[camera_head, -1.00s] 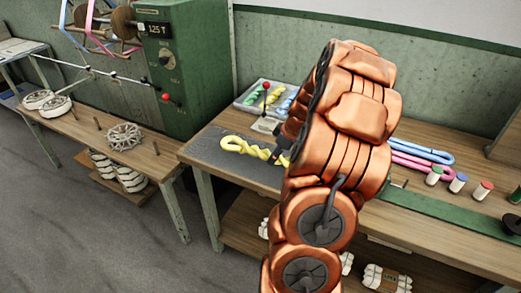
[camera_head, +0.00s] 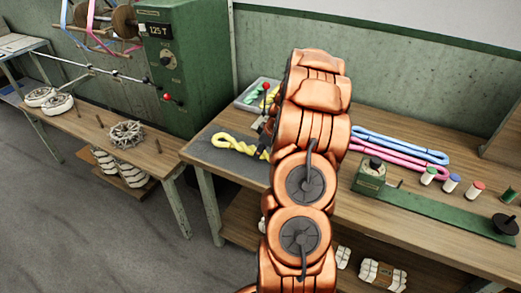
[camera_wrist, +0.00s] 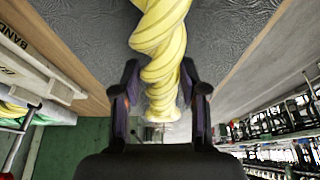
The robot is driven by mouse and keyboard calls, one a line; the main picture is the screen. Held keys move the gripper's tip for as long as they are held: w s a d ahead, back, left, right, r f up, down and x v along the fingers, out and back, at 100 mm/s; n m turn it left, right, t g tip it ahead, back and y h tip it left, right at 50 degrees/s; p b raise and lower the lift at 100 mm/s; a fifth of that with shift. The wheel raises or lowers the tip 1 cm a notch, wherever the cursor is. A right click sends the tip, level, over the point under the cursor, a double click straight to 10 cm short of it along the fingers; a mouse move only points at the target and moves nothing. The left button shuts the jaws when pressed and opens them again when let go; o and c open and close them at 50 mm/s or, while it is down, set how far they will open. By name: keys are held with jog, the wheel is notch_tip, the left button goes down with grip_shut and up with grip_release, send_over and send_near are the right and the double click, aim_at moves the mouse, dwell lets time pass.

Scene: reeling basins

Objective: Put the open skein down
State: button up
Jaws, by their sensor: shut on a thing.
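A yellow twisted skein (camera_head: 235,144) lies low over or on the dark grey mat (camera_head: 203,153) at the left end of the bench; I cannot tell whether it fully touches the mat. My gripper (camera_wrist: 160,88) is shut on this skein (camera_wrist: 160,40) in the wrist view, one dark finger on each side. The skein runs away from my fingers over the grey surface. In the head view my copper arm hides most of my gripper and the skein's right end. A blue looped skein (camera_head: 400,143) and a pink looped skein (camera_head: 400,165) lie farther right.
A grey tray (camera_head: 243,104) with small twisted skeins stands behind the mat. A small green device (camera_head: 370,172), thread spools (camera_head: 451,183) and a green strip (camera_head: 440,208) are on the right. A green machine (camera_head: 185,75) stands at the left.

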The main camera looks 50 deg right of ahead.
jog(key=shift+f, duration=0.45)
jog(key=shift+f, duration=0.15)
jog(key=o, duration=1.3)
